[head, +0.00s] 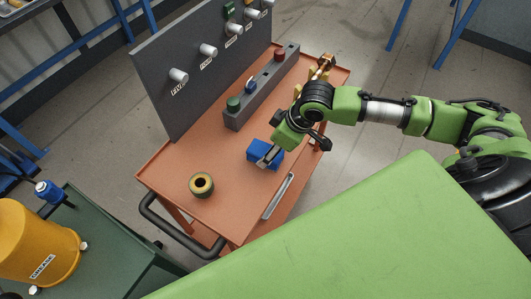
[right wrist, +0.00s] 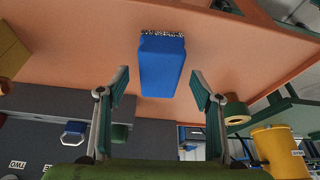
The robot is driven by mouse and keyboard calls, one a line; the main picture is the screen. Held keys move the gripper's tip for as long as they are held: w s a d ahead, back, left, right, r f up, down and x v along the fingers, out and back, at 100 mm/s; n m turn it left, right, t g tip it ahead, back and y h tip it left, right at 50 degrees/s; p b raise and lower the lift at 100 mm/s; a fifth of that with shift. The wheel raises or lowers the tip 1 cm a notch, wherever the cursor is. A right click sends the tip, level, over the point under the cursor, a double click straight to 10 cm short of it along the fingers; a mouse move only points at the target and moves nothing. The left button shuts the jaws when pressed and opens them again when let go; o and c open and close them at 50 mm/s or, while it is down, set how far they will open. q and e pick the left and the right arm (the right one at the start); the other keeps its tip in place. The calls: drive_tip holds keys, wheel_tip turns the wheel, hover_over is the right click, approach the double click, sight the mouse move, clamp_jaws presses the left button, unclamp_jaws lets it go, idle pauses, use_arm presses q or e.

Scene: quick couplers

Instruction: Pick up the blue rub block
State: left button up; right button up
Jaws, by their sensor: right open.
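The blue rub block (head: 258,150) lies on the orange cart top (head: 190,160), right of the middle. In the right wrist view the blue block (right wrist: 162,68) is between and just beyond the two fingers, with a speckled strip along its far edge. My right gripper (head: 267,157) is at the block in the head view and hides part of it. In the right wrist view my right gripper (right wrist: 160,92) is open, with a finger on each side of the block and gaps between. My left gripper is not in view.
A dark panel with labelled knobs (head: 179,75) stands along the cart's back. A roll of tape (head: 201,185) sits at the front left. A yellow drum (head: 35,245) stands on the green cabinet at the lower left.

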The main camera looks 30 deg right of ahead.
sight(265, 152)
drive_tip(key=x, duration=0.3)
drive_tip(key=shift+w+a+f, duration=0.15)
drive_tip(key=shift+w+f, duration=0.05)
drive_tip(key=shift+f, duration=0.1)
drive_tip(key=shift+f+p, duration=0.25)
drive_tip(key=shift+p, duration=0.2)
drive_tip(key=c, duration=1.3)
